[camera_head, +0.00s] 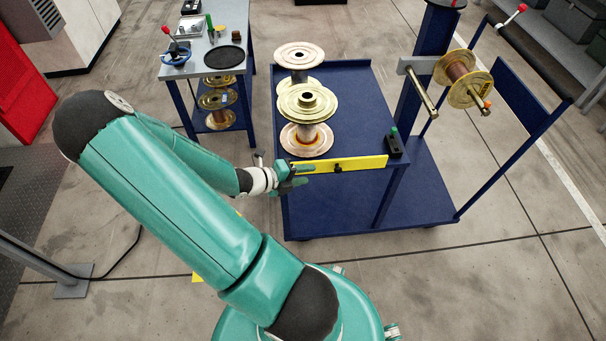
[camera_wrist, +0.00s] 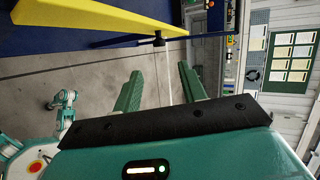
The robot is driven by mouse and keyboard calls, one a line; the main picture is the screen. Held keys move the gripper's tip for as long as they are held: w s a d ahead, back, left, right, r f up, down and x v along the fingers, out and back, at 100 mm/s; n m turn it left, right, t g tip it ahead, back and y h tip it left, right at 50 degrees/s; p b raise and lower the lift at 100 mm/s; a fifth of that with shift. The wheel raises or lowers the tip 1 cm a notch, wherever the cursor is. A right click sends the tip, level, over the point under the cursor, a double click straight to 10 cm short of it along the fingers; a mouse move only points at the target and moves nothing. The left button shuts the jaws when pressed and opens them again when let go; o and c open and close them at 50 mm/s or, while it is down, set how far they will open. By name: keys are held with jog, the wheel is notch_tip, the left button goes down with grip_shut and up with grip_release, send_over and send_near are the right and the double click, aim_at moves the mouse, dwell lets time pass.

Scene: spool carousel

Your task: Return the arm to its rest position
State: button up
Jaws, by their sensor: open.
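My arm is green with dark joints and reaches from my body at the bottom of the head view, folding at an elbow on the left. My gripper (camera_head: 298,178) is at the front left corner of the blue cart (camera_head: 345,210), close to the yellow strip on its edge. In the wrist view the two green fingers of my gripper (camera_wrist: 160,90) stand apart with nothing between them. Whether the gripper touches the cart is not clear.
Several spools (camera_head: 308,101) stand on the cart. Another spool (camera_head: 459,72) hangs on an arm at the cart's right post. A grey worktable (camera_head: 200,66) with tools stands behind left. A yellow strip (camera_head: 350,164) runs along the cart's edge. Floor in front is clear.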

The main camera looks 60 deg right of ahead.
dwell(0.4)
jog(key=w+a+r+m+t+y, duration=0.3)
jog(key=w+a+r+m, duration=0.35)
jog(key=a+m, duration=0.3)
jog(key=w+a+r+m+t+y, duration=0.35)
jog(key=w+a+r+m, duration=0.25)
jog(key=a+r+m, duration=0.3)
jog(key=s+a+r+m+t+y, duration=0.1)
jog(key=a+r+m+t+y, duration=0.1)
jog(key=a+r, duration=0.6)
jog(key=s+a+r+m+t+y, duration=0.1)
jog(key=a+r+m+t, duration=0.4)
jog(key=a, duration=0.6)
notch_tip(320, 180, up, 4)
jog(key=shift+s+f+m+y, duration=0.1)
jog(key=shift+s+m+y, duration=0.3)
jog(key=shift+m, duration=0.85)
jog(key=shift+w+a, duration=0.1)
